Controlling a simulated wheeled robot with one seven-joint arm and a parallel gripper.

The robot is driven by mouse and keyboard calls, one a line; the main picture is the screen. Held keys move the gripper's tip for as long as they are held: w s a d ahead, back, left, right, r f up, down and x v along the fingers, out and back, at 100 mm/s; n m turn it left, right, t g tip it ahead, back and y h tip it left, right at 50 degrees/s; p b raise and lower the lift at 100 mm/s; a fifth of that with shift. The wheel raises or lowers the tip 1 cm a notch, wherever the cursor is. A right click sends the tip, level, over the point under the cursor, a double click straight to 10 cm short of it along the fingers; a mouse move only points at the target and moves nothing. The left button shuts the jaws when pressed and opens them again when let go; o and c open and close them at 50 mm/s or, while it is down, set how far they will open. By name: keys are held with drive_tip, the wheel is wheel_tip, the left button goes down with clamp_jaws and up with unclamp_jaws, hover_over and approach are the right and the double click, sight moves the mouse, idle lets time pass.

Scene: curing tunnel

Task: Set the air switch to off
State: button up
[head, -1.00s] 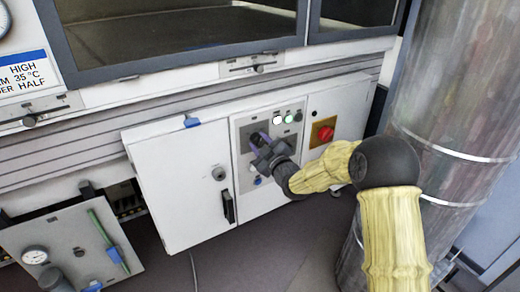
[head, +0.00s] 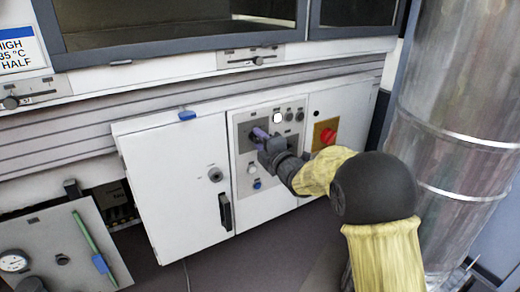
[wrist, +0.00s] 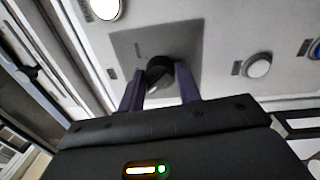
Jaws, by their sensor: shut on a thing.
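The switch is a black rotary knob (wrist: 159,70) on a grey square plate (wrist: 190,45) in the wrist view. Its marks are too small to read, and I cannot tell its exact angle. My gripper (wrist: 160,88) has its two purple fingers on either side of the knob, shut on it. In the head view my gripper (head: 261,134) is at the upper left of the grey control panel (head: 271,102) and hides the knob.
Above right of the knob are a lit white lamp (head: 277,121) and two dark round ones. Below are a white button (head: 252,168) and a blue button (head: 257,184). A red knob (head: 327,135) is to the right, near a large metal duct (head: 455,110).

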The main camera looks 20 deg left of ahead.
drive_tip(key=shift+f+n+b, duration=0.25)
drive_tip(key=shift+n+b, duration=0.55)
drive_tip(key=shift+n, duration=0.4)
drive_tip(key=o, duration=1)
drive_tip(key=shift+c, duration=0.2)
drive_tip(key=shift+r, duration=0.15)
drive_tip(key=shift+d, duration=0.1)
drive_tip(key=p+v, duration=0.4)
drive_tip(key=v, duration=1.3)
drive_tip(key=shift+d, duration=0.2)
